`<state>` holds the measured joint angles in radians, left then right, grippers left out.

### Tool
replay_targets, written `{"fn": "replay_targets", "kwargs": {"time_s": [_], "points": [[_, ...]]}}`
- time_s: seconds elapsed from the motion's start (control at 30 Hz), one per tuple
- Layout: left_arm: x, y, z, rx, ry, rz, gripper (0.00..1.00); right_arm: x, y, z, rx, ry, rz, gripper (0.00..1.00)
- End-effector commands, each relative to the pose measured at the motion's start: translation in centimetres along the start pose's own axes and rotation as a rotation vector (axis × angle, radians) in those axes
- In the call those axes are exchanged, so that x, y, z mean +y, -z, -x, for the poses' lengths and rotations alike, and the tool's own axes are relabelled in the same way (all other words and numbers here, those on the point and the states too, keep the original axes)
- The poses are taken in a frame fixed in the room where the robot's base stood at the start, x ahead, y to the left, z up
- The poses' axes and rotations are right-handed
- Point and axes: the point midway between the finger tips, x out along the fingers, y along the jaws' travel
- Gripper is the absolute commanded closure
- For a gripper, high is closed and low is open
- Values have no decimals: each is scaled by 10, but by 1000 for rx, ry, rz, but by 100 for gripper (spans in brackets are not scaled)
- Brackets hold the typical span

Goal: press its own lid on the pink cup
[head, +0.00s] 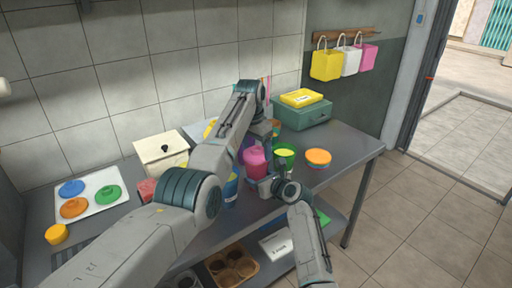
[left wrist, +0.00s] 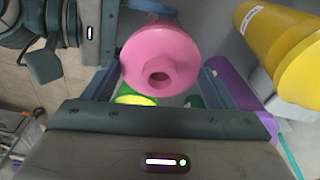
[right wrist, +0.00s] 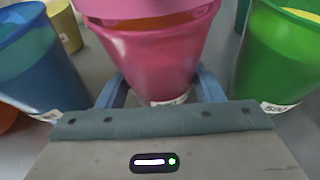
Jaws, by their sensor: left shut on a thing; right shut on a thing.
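The pink cup (head: 257,170) stands near the table's front edge and fills the middle of the right wrist view (right wrist: 150,58). My right gripper (head: 283,188) is shut on the cup low on its side. The pink lid (left wrist: 160,60), a funnel-like piece with a hole in its knob, is between the fingers of my left gripper (left wrist: 160,85), which is shut on it. In the right wrist view the lid (right wrist: 145,8) is right over the cup's mouth, with a thin reddish band between them. I cannot tell whether it is seated.
A green cup (right wrist: 282,50) and a blue cup (right wrist: 38,65) stand close on either side of the pink cup. An orange-topped stack (head: 318,157) is to the right. A white tray (head: 98,205) with coloured lids lies left. A green box (head: 303,115) is behind.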

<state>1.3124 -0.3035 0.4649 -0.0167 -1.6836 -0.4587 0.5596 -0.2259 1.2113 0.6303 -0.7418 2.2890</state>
Motion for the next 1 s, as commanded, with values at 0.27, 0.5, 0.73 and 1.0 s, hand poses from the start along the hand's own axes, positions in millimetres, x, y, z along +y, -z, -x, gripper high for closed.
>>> {"fn": "replay_targets", "kwargs": {"time_s": [0.27, 0.5, 0.73, 1.0], "points": [[0, 0, -3, 0, 0, 0, 42, 0, 0, 0, 0, 0, 0, 80], [0, -1, -8, -1, 0, 0, 42, 0, 0, 0, 1, 0, 0, 80], [0, -2, -12, 0, 0, 0, 42, 0, 0, 0, 1, 0, 0, 80], [0, -2, -14, 0, 0, 0, 0, 0, 0, 0, 0, 0, 0, 80]]}}
